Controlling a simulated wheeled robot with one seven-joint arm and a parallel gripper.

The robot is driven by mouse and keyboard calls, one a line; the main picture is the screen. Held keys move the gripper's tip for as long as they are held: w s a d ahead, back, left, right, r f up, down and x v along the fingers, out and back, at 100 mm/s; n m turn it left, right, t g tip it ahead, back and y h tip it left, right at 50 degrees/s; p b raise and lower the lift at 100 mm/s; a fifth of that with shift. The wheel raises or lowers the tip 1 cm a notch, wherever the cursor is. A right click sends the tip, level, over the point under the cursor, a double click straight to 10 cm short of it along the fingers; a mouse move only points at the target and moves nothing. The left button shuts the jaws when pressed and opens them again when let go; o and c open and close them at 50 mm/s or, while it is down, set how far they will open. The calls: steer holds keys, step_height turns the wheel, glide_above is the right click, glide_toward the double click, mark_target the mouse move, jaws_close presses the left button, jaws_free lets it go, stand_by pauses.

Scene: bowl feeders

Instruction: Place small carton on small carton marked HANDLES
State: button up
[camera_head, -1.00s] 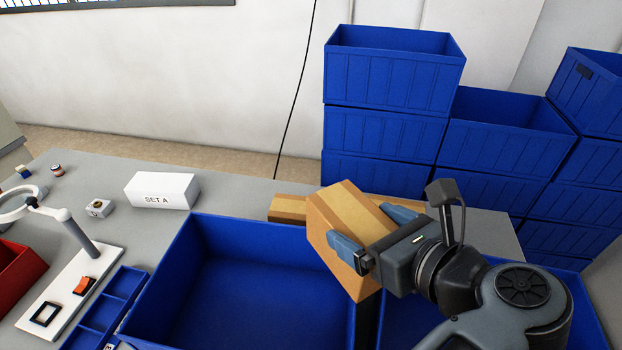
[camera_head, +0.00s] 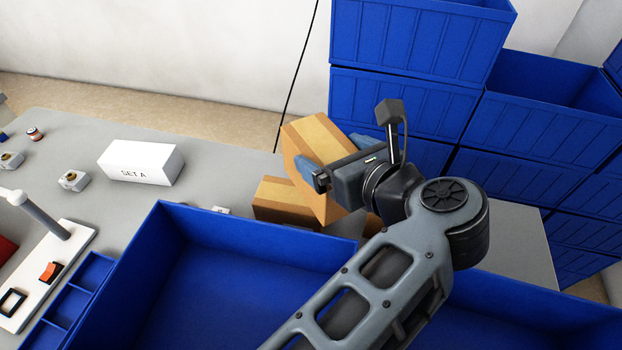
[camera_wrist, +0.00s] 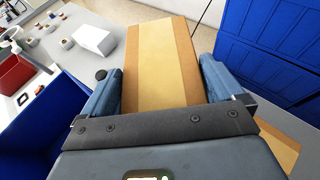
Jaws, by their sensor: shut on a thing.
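My gripper (camera_head: 322,164) is shut on a small tan carton (camera_head: 310,148) with a lighter tape band, held tilted. The held carton fills the middle of the wrist view (camera_wrist: 160,65), between the two blue fingers. Another tan carton (camera_head: 275,198) stands on the grey table behind the front blue bin, below and left of the held one. The held carton overlaps it in the head view, and I cannot tell whether they touch. No HANDLES lettering is readable; a small white label (camera_head: 221,210) lies beside the lower carton. Part of a carton shows at the wrist view's lower right (camera_wrist: 283,150).
A white box marked SET A (camera_head: 140,163) stands left on the table. Open blue bins (camera_head: 165,235) stand in front, under my arm. Tall stacks of blue crates (camera_head: 400,105) rise close behind and right of my gripper.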

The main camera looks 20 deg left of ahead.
mark_target(312, 155)
steer(key=a+f, duration=0.1)
steer(key=w+a+b, duration=0.1)
steer(key=a+f+b, duration=0.1)
steer(key=a, duration=0.1)
steer(key=shift+w+f, duration=0.2)
steer(key=shift+f, duration=0.1)
step_height(312, 155, down, 4)
steer(key=b, duration=0.3)
steer(key=o, duration=1.4)
steer(key=shift+f, duration=0.1)
steer(key=shift+s+r, duration=0.1)
steer(key=shift+r, duration=0.1)
steer(key=b+v, duration=0.1)
steer(key=v, duration=1.1)
